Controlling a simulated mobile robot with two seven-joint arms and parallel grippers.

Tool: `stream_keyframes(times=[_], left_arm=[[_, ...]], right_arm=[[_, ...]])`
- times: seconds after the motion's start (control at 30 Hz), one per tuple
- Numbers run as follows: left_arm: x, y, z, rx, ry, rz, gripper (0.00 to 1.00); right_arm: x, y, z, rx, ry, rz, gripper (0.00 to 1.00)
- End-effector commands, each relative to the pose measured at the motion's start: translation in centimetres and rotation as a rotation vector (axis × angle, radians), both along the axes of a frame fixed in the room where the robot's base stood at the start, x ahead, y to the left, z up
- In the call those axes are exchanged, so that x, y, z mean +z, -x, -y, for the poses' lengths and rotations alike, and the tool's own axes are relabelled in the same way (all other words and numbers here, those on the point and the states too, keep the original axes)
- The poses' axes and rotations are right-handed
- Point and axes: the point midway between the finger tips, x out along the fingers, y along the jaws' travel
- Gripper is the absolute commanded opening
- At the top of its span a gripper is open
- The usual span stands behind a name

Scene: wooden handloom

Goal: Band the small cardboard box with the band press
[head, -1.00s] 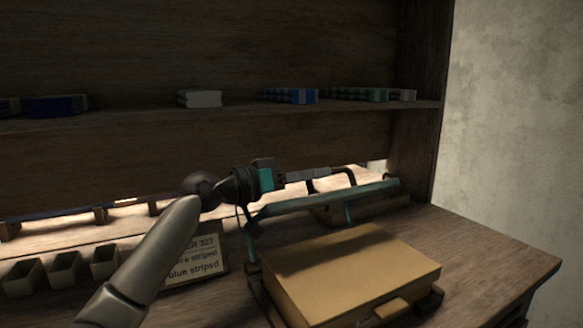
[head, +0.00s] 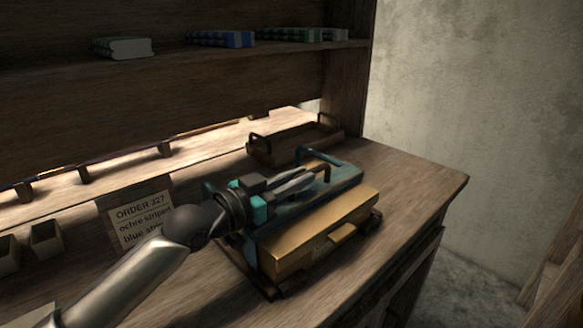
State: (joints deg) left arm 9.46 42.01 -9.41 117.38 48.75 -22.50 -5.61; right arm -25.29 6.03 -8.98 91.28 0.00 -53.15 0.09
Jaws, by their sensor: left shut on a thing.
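The small cardboard box (head: 318,232) sits in the band press on the bench, its front part uncovered. The teal upper part of the press (head: 346,177) lies over the back of the box, with a dark handle (head: 318,154) on top. I cannot tell whether it presses firmly on the box. My left gripper (head: 308,179) is shut on the handle, above the box; the exact contact is partly hidden by the fingers. My right gripper is not in view.
A wooden tray (head: 290,148) with dark handles stands behind the press. An order card (head: 137,217) and small open bins (head: 46,240) are at the left. Folded cloths (head: 220,39) lie on the shelf above. The bench is clear right of the press.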

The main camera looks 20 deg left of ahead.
Motion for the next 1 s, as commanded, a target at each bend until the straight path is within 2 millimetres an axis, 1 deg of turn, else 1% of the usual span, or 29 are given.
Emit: stream_keyframes(times=[0.03, 0.43, 0.47, 0.7, 0.73, 1.0], left_arm=[[-0.41, 0.05, 0.13, -0.001, -0.009, -0.004, 0.0], [-0.88, 0.13, 0.34, -0.006, -0.013, -0.011, 0.0], [-0.9, 0.13, 0.34, -0.006, -0.013, -0.011, 0.19], [-0.66, 0.09, 0.27, -0.004, -0.012, -0.006, 0.46], [-0.63, 0.08, 0.25, -0.003, -0.011, -0.005, 0.47], [-0.45, 0.12, 0.16, -0.003, -0.01, 0.0, 0.47]], right_arm=[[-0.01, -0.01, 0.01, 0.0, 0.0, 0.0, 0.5], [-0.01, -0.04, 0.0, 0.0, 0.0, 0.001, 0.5], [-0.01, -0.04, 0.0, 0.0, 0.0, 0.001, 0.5], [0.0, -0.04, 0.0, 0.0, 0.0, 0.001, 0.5], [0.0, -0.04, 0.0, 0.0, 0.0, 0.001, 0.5], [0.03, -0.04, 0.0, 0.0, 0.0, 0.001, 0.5]])
